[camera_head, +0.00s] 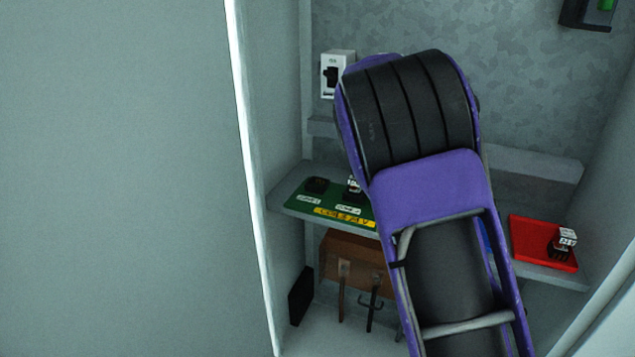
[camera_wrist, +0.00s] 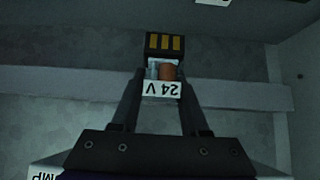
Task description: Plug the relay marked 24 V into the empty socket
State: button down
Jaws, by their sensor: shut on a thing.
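The relay marked 24 V (camera_wrist: 162,89) is held between the fingers of my gripper (camera_wrist: 161,96) in the wrist view. Its label reads upside down there; its black base with several yellow contacts points away from the gripper. A green board (camera_head: 328,206) lies on the shelf in the head view. My gripper and the held relay are hidden by my arm in the head view.
A red tray (camera_head: 524,228) at the shelf's right holds another relay (camera_head: 563,242). A white breaker (camera_head: 336,73) is on the back wall. A brown block with hooks (camera_head: 350,262) hangs below the shelf. Cabinet walls bound the left and right. A ledge (camera_wrist: 60,82) crosses the wrist view.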

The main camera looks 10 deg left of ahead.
jog(key=a+r+p, duration=0.1)
jog(key=a+p, duration=0.1)
jog(key=a, duration=1.3)
notch_tip(320, 180, down, 4)
jog(key=shift+s+f, duration=0.1)
jog(key=shift+f, duration=2.65)
jog(key=shift+f+b, duration=0.1)
jog(key=shift+b, duration=0.25)
jog(key=shift+f, duration=0.15)
jog(key=shift+c, duration=2.1)
grip_release()
jog(key=shift+r, duration=0.2)
